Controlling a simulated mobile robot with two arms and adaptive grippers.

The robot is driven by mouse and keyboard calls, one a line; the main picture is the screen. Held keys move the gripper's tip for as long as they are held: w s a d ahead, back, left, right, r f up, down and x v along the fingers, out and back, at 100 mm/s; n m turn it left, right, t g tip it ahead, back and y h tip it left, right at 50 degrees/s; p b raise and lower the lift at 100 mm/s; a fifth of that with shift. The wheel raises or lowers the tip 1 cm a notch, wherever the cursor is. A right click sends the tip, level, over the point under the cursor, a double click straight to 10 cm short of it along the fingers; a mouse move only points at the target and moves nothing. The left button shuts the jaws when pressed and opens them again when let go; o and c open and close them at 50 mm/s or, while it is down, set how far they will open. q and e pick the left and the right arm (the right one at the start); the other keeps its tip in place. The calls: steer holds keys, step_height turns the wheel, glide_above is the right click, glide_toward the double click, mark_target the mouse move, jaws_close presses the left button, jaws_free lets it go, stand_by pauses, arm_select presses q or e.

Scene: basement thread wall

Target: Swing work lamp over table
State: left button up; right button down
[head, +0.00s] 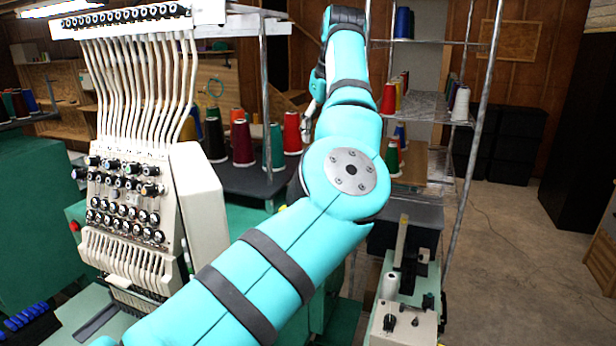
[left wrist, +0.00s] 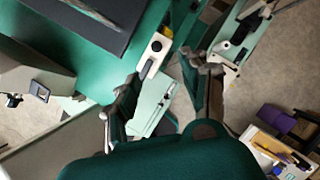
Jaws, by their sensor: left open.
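A bright long light (head: 62,8) shows at the top left edge of the head view. I cannot tell whether it is the work lamp, and no other lamp is clear. A dark table top (head: 238,182) bearing thread cones stands behind the embroidery machine. My left arm rises across the middle of the head view and hides part of the scene. My left gripper (left wrist: 160,92) shows in the left wrist view with its fingers spread and nothing between them. In the head view it is mostly hidden behind my arm. My right gripper is in neither view.
A multi-needle embroidery machine (head: 125,200) fills the left. A metal shelf rack (head: 430,105) with thread cones stands right of my arm. A smaller machine (head: 402,318) is at the lower right. Dark bins (head: 515,140) stand at the back.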

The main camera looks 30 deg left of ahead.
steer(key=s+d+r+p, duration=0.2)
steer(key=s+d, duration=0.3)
arm_select(q)
steer(key=x, duration=0.3)
steer(key=p+x, duration=0.1)
steer(key=x, duration=0.7)
steer(key=shift+s+a, duration=0.25)
steer(key=shift+a, duration=0.15)
steer(key=shift+a+p+x, duration=0.2)
steer(key=shift+p+x, duration=0.35)
steer(key=shift+x, duration=0.6)
steer(key=shift+s+d+f, duration=0.1)
steer(key=shift+d+f, duration=0.05)
steer(key=shift+f, duration=0.05)
steer(key=shift+d+f, duration=0.1)
steer(key=shift+d, duration=0.1)
steer(key=shift+d+f, duration=0.1)
steer(key=shift+c, duration=0.8)
steer(key=c, duration=0.5)
jaws_close()
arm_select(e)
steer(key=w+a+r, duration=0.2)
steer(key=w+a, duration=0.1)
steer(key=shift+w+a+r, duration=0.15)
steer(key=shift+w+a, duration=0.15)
